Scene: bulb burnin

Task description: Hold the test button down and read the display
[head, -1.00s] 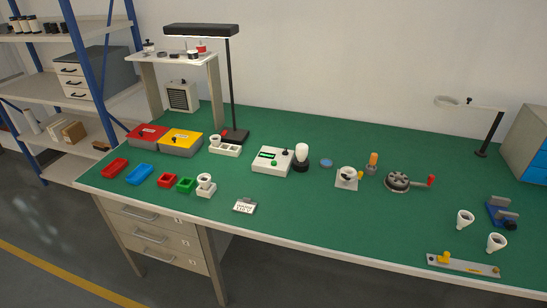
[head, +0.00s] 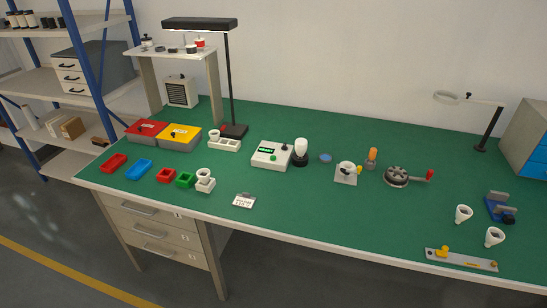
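The white tester box (head: 262,162) stands in the middle of the green bench. It has a small dark display (head: 266,150) with green characters too small to read. A round green button (head: 273,157) sits on its top, with nothing touching it. A small black knob or lever (head: 284,147) stands near its back right corner. A white bulb (head: 301,145) stands upright in a black socket (head: 300,160) at the box's right side. Neither of my grippers is in view.
Red and yellow boxes (head: 180,141), a black lamp (head: 231,90) and a white block with round pieces (head: 225,145) stand to the left. A white tag (head: 244,200) lies in front. A fixture (head: 346,174) and a crank wheel (head: 397,175) stand to the right. The front middle is mostly clear.

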